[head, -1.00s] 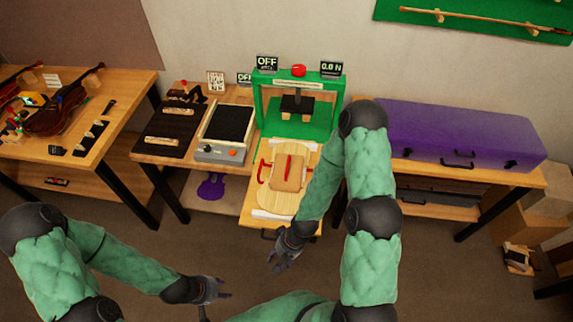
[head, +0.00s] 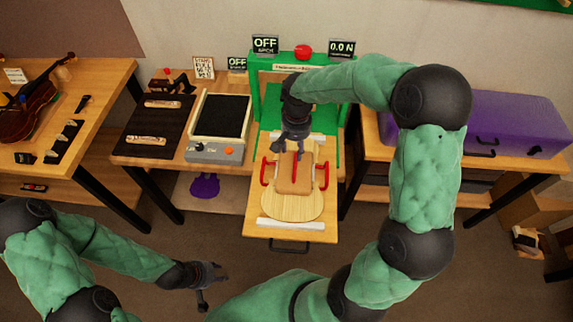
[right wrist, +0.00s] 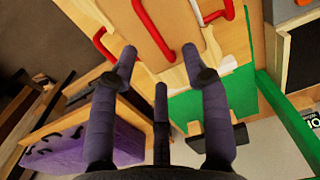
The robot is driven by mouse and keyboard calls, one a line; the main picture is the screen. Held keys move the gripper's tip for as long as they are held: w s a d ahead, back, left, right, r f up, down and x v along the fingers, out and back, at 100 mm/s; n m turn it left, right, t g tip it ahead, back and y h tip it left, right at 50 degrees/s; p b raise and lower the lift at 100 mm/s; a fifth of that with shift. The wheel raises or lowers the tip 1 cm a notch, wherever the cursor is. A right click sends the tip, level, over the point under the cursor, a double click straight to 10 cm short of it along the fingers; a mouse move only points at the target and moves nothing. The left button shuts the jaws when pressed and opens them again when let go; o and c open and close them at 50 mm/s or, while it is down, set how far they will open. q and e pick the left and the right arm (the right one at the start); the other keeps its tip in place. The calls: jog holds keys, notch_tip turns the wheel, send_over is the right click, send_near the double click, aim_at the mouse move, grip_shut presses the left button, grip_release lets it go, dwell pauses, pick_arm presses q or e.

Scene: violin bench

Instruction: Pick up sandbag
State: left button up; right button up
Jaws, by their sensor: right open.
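The sandbag (head: 303,182) is a tan block with a red strip along its top. It lies flat on a pale wooden board (head: 285,209) between two red side handles. My right gripper (head: 291,148) is open and empty above the sandbag's far end. In the right wrist view the sandbag (right wrist: 178,18) shows at the top, beyond the spread fingers (right wrist: 160,65), with a visible gap. My left gripper (head: 212,278) hangs low over the floor at the front left, away from the sandbag; its jaw state is unclear.
A green press frame (head: 340,125) stands just behind the board. A grey boxed device (head: 215,150) and a dark mat (head: 150,145) are to the left. A purple case (head: 515,125) lies on the right table. The floor in front is clear.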

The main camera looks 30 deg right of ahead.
aim_at(296, 162)
jog(key=shift+w+d+r, duration=0.1)
jog(key=shift+d+r, duration=0.25)
jog(key=shift+d+f, duration=0.1)
jog(key=shift+f, duration=0.05)
notch_tip(296, 162, down, 5)
jog(key=shift+b, duration=0.6)
jog(key=f, duration=0.2)
jog(key=f+b, duration=0.1)
jog(key=f, duration=0.1)
jog(key=shift+s, duration=0.4)
jog(key=shift+f, duration=0.5)
jog(key=shift+c, duration=0.3)
grip_shut()
jog(key=shift+w+r, duration=0.1)
jog(key=shift+r, duration=0.05)
